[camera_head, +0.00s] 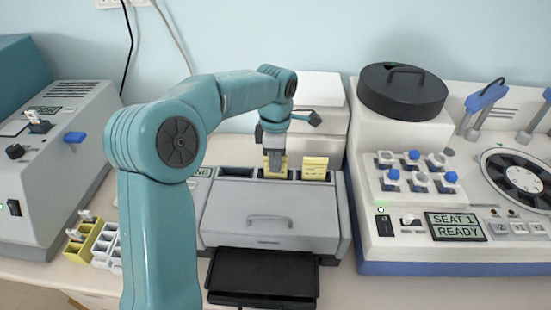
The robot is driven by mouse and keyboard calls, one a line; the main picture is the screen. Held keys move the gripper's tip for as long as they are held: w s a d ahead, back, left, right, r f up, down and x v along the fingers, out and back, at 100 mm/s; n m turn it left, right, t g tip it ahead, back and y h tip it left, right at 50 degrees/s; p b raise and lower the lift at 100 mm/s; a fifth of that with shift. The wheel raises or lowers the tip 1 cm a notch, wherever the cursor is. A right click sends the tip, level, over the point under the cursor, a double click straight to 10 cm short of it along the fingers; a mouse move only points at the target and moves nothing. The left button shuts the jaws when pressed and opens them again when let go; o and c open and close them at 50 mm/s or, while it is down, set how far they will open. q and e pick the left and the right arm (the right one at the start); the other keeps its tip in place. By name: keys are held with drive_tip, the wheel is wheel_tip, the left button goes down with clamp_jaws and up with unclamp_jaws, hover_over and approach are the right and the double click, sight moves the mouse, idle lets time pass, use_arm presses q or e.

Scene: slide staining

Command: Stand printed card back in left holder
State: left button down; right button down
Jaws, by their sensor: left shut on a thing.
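My left gripper (275,158) is pointed down over the back top of a grey box-shaped unit (225,205). It is shut on a yellow card (283,174), mostly hidden by the fingers. The card's lower part is at a dark slot in the unit's top; I cannot tell whether it rests on the bottom. A second yellow card (315,166) with printed lines stands upright in the slot to the right. A dark slot (237,171) to the left looks empty. My right gripper is not in view.
A black tray (262,275) sticks out at the unit's front. To the right stands a white machine with a display (456,227) and a black lidded drum (402,90). A grey machine (55,160) and yellow rack (82,242) are at left.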

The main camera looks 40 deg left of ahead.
use_arm(q)
drive_tip(key=shift+s+a+r, duration=0.1)
drive_tip(key=shift+s, duration=0.1)
drive_tip(key=c, duration=1.3)
unclamp_jaws()
drive_tip(key=shift+s+r, duration=0.1)
drive_tip(key=shift+s, duration=0.05)
drive_tip(key=shift+o, duration=0.9)
drive_tip(key=shift+d, duration=0.2)
drive_tip(key=shift+w, duration=0.4)
drive_tip(key=shift+s+a, duration=0.1)
wheel_tip(320, 180, up, 12)
drive_tip(key=shift+p, duration=0.35)
drive_tip(key=shift+s, duration=0.15)
